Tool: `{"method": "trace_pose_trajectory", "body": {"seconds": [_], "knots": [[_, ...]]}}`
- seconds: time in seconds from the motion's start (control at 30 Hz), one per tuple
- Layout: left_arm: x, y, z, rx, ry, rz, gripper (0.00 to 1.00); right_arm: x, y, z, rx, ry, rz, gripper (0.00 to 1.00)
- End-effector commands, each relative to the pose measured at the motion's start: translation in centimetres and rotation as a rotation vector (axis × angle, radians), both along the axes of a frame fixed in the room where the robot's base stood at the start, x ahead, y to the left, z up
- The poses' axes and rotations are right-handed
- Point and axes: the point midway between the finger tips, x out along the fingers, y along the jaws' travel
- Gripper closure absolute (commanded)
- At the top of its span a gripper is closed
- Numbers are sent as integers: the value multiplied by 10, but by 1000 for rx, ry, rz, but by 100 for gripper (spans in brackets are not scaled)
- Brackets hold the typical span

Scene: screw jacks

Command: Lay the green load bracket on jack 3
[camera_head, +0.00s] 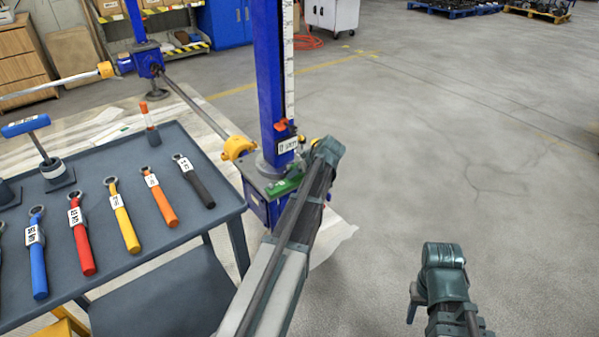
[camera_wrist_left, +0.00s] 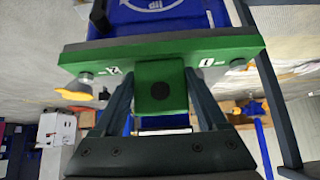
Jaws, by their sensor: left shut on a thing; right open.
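The green load bracket (camera_head: 285,187) is at the foot of the blue screw jack (camera_head: 270,75), partly behind my left arm. In the left wrist view the bracket is a long green bar (camera_wrist_left: 160,50) with a square tab (camera_wrist_left: 160,88). My left gripper (camera_wrist_left: 158,95) is shut on this tab, one finger on each side. Blue jack parts (camera_wrist_left: 155,12) lie just beyond the bar; I cannot tell whether they touch. The jack's number is not readable. My right gripper (camera_head: 413,300) is open, empty and low over the floor, its fingers only partly visible.
A grey table (camera_head: 120,250) at left holds several coloured wrenches and a blue-handled tool (camera_head: 26,125). A shaft (camera_head: 195,105) with a yellow coupling (camera_head: 238,147) joins the jack to another blue jack (camera_head: 147,62) behind.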

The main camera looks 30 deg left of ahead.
Motion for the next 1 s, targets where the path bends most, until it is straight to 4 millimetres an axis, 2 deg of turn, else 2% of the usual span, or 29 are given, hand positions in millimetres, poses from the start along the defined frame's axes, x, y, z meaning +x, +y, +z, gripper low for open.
{"method": "trace_pose_trajectory", "body": {"seconds": [0.6,0.63,0.77,1.0], "knots": [[0,0,-13,3,-1,-1,100,0,0,-13,0,0,0,50],[0,0,-12,3,-1,-1,23,0,0,-13,0,0,0,50],[0,0,-12,2,0,-1,0,0,0,-12,0,0,0,50],[0,0,-13,-1,0,1,0,0,0,-12,1,0,2,50]]}}
